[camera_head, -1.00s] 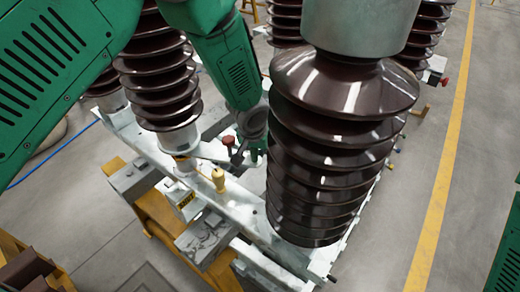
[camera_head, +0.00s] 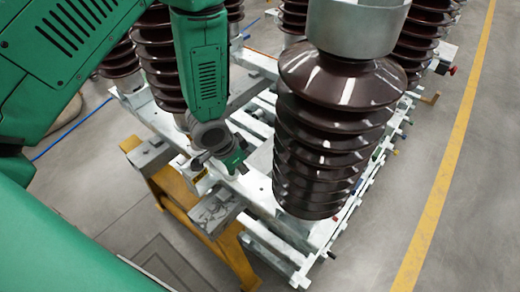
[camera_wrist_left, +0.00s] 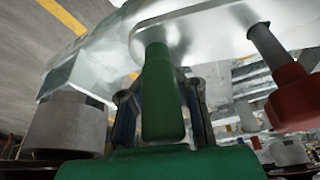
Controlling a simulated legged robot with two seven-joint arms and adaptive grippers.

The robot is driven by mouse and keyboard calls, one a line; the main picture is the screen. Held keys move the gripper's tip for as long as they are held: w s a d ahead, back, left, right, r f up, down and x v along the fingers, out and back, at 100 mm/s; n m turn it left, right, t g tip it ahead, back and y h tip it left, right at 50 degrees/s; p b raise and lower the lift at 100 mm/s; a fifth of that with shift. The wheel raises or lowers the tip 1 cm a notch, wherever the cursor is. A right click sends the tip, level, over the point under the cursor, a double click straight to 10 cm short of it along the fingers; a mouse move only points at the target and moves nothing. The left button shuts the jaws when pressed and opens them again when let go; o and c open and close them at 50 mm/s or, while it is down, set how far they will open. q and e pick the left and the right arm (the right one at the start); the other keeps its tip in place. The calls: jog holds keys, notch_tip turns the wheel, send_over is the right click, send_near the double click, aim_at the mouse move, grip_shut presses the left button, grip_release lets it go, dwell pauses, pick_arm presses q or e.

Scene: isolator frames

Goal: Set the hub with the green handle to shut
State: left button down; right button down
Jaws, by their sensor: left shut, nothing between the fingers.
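The hub's green handle (camera_wrist_left: 163,95) shows in the left wrist view as a rounded bar that hangs from a pale metal plate (camera_wrist_left: 200,35). My left gripper (camera_wrist_left: 160,110) is shut and empty close to this handle. Its dark finger parts show on both sides of the handle, which hides the space between them. In the head view my left gripper (camera_head: 238,160) is low over the metal frame, left of the big insulator, and its fingers are too small to make out. The green handle is hidden there. My right gripper is not in view.
A red handle (camera_wrist_left: 295,103) on a metal stem is close on the right in the wrist view. A grey cylinder (camera_wrist_left: 65,125) stands on the left. A large brown ribbed insulator (camera_head: 330,130) rises beside my left arm above the frame (camera_head: 285,225). Yellow supports (camera_head: 185,205) stand below.

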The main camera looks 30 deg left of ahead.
pick_arm(q)
jog(key=s+a+m+g+h+p, duration=0.1)
jog(key=s+a+m+p, duration=0.1)
jog(key=s+a+m, duration=0.2)
jog(key=s+a, duration=0.3)
jog(key=s, duration=0.3)
jog(key=shift+a+p, duration=0.2)
jog(key=shift+p, duration=0.1)
